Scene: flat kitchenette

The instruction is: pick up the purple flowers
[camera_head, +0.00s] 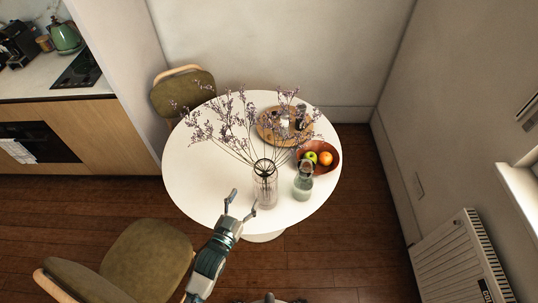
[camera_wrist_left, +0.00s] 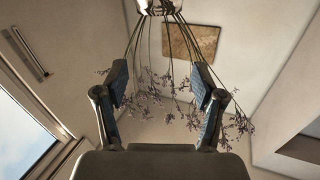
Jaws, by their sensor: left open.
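The purple flowers (camera_head: 228,122) stand in a clear glass vase (camera_head: 265,188) on the round white table (camera_head: 190,180), their thin stems fanning up and out. My left gripper (camera_head: 242,202) is open and empty, just in front and to the left of the vase at the table's near edge. In the left wrist view the picture is inverted: the flowers (camera_wrist_left: 182,84) hang down from the vase (camera_wrist_left: 160,6), appearing between and beyond the two open fingers (camera_wrist_left: 160,82). The flowers look apart from the fingers, though depth is hard to judge. My right gripper is not in view.
A greenish glass jar (camera_head: 303,184) stands close right of the vase. Behind it are a bowl (camera_head: 334,166) with fruit and a round wooden tray (camera_head: 263,130) with small items. Olive chairs (camera_head: 148,255) stand at front left and back left (camera_head: 185,92). The table's left side is clear.

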